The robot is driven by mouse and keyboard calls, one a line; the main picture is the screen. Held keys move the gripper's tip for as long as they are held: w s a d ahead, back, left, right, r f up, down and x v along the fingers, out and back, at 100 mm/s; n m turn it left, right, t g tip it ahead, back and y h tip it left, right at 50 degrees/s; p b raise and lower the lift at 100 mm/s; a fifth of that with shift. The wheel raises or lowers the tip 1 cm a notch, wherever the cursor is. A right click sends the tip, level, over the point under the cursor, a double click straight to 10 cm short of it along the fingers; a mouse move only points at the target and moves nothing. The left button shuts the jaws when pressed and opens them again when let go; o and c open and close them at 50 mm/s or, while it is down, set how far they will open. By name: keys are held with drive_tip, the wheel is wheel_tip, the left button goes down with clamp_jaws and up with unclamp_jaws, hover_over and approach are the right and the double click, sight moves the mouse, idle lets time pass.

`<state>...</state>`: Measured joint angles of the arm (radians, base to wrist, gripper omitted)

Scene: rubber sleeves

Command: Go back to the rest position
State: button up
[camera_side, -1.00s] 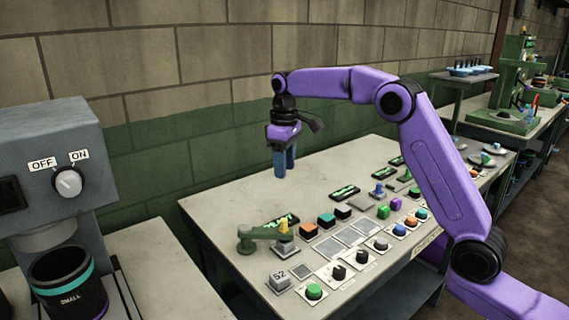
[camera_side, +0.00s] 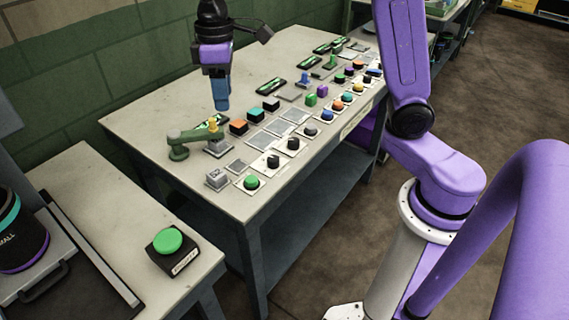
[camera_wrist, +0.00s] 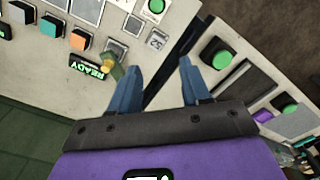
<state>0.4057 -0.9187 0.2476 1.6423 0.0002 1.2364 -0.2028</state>
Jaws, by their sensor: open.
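My gripper (camera_side: 221,93) has blue fingers and hangs pointing down above the back part of the grey table (camera_side: 150,112) in the side view. In the wrist view my gripper (camera_wrist: 158,80) shows its two fingers spread apart with nothing between them. Below it there I see the table's edge and the dark gap beside a second table. The fingers look clear of every surface.
A green lever arm (camera_side: 190,140) with a yellow part stands at the table's near left. Several coloured buttons and cubes line the table's front. A green push button (camera_side: 167,241) sits on the lower left table beside a dark cup (camera_side: 20,235). The table's back left is bare.

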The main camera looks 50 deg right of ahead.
drive_tip(key=s+d+f+n, duration=0.1)
drive_tip(key=s+d+f, duration=0.1)
drive_tip(key=s, duration=0.7)
drive_tip(key=s+d+f+n, duration=0.2)
drive_tip(key=s+d, duration=0.1)
drive_tip(key=s, duration=0.6)
drive_tip(key=s+d+f+n, duration=0.1)
drive_tip(key=s+d+f, duration=0.1)
drive_tip(key=s, duration=0.7)
drive_tip(key=shift+s+d+f, duration=0.15)
drive_tip(key=shift+s+f, duration=0.2)
drive_tip(key=shift+f, duration=0.05)
